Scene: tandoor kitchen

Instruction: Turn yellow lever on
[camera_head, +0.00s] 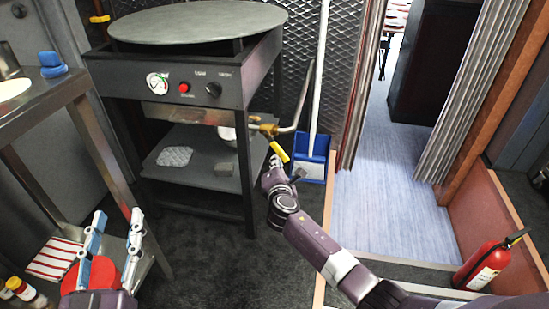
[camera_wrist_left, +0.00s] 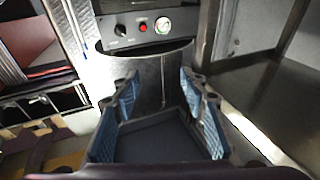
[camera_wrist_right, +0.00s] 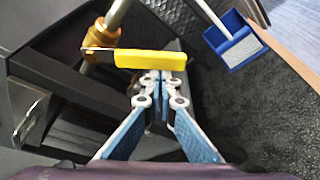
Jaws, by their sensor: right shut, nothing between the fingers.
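The yellow lever (camera_head: 279,151) sits on a brass valve (camera_head: 267,129) on the gas pipe at the front right of the tandoor stand. In the right wrist view the lever (camera_wrist_right: 150,59) lies crosswise, its metal end at the brass fitting (camera_wrist_right: 100,38) on the left. My right gripper (camera_head: 274,164) is shut and empty at the lever. Its closed fingertips (camera_wrist_right: 161,77) meet the lever's lower edge in the picture; I cannot tell whether they touch. My left gripper (camera_head: 116,220) is open and empty at the lower left, away from the lever; its spread fingers (camera_wrist_left: 160,85) also show in the left wrist view.
The stand (camera_head: 237,88) carries a round griddle top (camera_head: 198,22), a gauge, a red button and a knob. A blue dustpan (camera_head: 311,164) stands right of the lever. A steel table (camera_head: 55,88) is at left; a fire extinguisher (camera_head: 487,264) is at lower right.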

